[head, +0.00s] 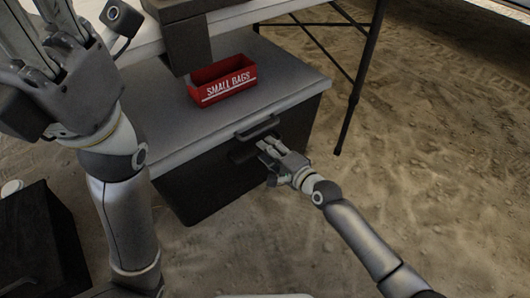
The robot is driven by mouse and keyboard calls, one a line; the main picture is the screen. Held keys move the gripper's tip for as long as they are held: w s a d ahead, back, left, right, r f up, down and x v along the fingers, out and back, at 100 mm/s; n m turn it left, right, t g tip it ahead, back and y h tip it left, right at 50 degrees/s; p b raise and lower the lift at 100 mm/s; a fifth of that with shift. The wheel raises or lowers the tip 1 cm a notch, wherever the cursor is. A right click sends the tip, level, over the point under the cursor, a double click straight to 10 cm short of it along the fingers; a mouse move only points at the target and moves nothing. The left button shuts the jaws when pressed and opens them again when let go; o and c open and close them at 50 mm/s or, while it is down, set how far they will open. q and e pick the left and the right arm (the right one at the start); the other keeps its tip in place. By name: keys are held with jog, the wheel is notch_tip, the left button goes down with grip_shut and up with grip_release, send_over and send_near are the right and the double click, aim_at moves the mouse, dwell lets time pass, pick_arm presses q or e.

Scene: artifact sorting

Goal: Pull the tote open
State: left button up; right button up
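The tote (215,185) is a dark box with a grey lid (285,80), standing on the sandy ground in the middle of the head view. A dark handle (258,127) is on the edge of the lid at its front side. My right gripper (266,146) is at the tote's front, just below the handle, with its fingers pointing toward the box. I cannot tell whether it touches the handle or how far its fingers are closed. My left gripper (32,25) is raised at the upper left, away from the tote, its fingers spread and empty.
A red "SMALL BAGS" bin (226,92) sits on the lid. A grey block-like object (185,35) stands behind it. A table with thin dark legs (357,85) is at the back. A black box (35,240) is at the lower left. Sand at right is clear.

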jog(key=shift+b+x, duration=0.35)
jog(key=shift+x, duration=0.8)
grip_shut()
